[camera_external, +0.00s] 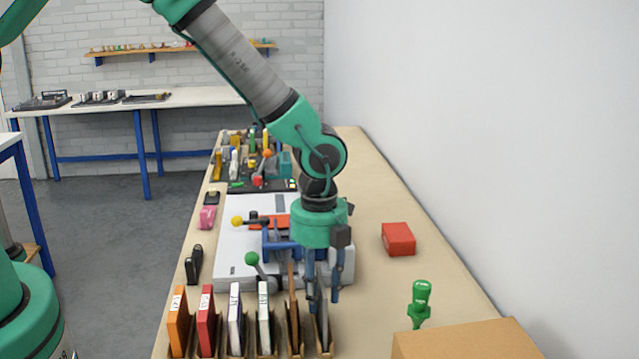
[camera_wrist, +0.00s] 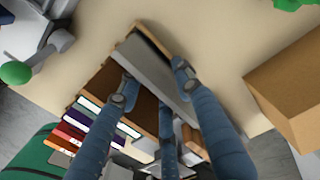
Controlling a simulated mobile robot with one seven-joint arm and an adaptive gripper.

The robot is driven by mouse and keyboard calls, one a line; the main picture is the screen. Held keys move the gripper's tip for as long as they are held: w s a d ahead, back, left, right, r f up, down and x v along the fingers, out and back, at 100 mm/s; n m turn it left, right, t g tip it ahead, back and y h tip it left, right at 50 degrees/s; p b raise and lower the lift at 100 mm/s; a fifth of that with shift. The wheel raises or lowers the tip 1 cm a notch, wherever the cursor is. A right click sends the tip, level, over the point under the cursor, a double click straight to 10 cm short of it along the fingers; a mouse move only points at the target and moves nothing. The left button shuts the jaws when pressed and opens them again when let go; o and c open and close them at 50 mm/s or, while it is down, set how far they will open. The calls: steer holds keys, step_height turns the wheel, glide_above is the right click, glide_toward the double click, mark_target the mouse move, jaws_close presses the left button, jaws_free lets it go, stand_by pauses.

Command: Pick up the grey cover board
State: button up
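The grey cover board (camera_external: 323,328) stands upright in the rightmost slot of the wooden rack at the front of the bench. In the wrist view its grey face (camera_wrist: 150,68) shows between my fingers. My gripper (camera_external: 322,299) points down over the board's top edge. Its blue fingers (camera_wrist: 155,84) are spread, with the left one near the brown board and the right one close to the grey board's right side. I see no clear grip on the board. Its lower part is hidden in the rack.
A brown board (camera_external: 293,300) stands just left, then several coloured books (camera_external: 206,315). A grey-white machine (camera_external: 235,250) with levers stands behind. A red block (camera_external: 398,239), a green stamp (camera_external: 420,300) and a cardboard box (camera_external: 465,343) are on the right. Bench is clear between.

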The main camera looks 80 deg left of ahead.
mark_target(319, 304)
steer(key=shift+f, duration=1.6)
jaws_close()
